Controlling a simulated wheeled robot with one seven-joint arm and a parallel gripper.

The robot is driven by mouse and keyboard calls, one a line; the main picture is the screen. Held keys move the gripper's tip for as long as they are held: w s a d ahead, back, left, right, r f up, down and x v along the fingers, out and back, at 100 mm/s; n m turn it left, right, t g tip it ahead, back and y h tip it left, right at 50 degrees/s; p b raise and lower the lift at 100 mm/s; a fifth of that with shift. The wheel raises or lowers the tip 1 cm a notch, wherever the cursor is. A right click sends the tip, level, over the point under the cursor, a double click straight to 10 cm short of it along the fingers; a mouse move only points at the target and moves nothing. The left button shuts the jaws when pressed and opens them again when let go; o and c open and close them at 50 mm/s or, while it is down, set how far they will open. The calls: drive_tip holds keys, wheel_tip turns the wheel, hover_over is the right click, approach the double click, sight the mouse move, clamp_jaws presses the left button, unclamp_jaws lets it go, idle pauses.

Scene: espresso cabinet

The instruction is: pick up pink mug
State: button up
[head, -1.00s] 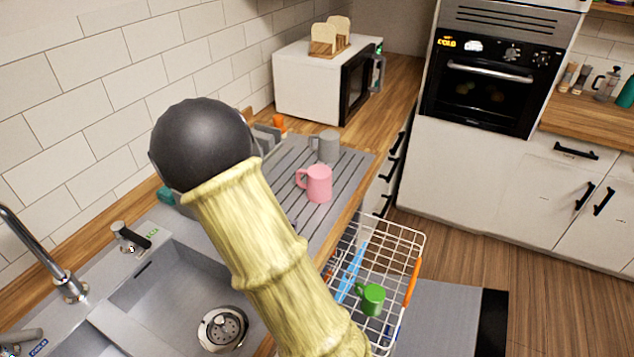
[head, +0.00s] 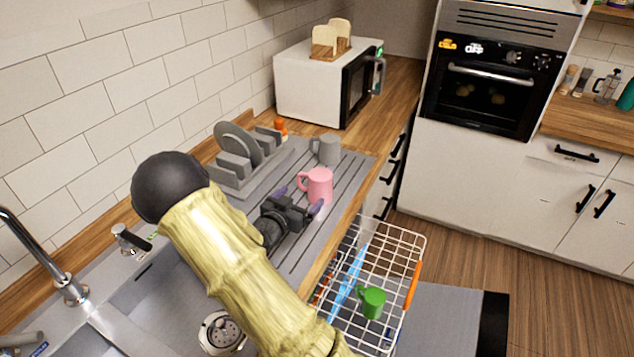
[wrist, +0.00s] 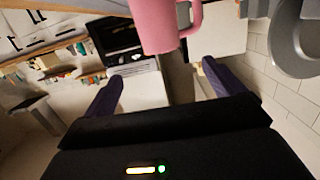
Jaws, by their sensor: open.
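The pink mug (head: 317,184) stands upright on the grey ridged drainboard, its handle on the left in the head view. My gripper (head: 298,200) is open just in front of the mug, low over the drainboard, with one finger on either side of the mug's near face. In the wrist view the mug (wrist: 158,22) shows at the top, ahead of and between the two purple fingers of my gripper (wrist: 160,82). Nothing is held. I cannot tell whether a finger touches the mug.
A grey mug (head: 326,149) stands just behind the pink one. A grey plate rack (head: 232,172) with plates is to the left. A wire dish rack (head: 385,262) with a green mug (head: 371,301) is pulled out below the counter. The sink (head: 150,290) is at lower left.

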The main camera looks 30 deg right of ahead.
sight(316, 182)
drive_tip(key=p+x, duration=0.2)
drive_tip(key=x, duration=0.6)
drive_tip(key=shift+d, duration=0.15)
drive_tip(key=shift+w+d+p, duration=0.3)
drive_tip(key=shift+d, duration=0.2)
drive_tip(key=p+x, duration=0.1)
drive_tip(key=x, duration=0.3)
drive_tip(key=shift+w+f, duration=0.1)
drive_tip(key=shift+w, duration=0.05)
drive_tip(key=c, duration=1.2)
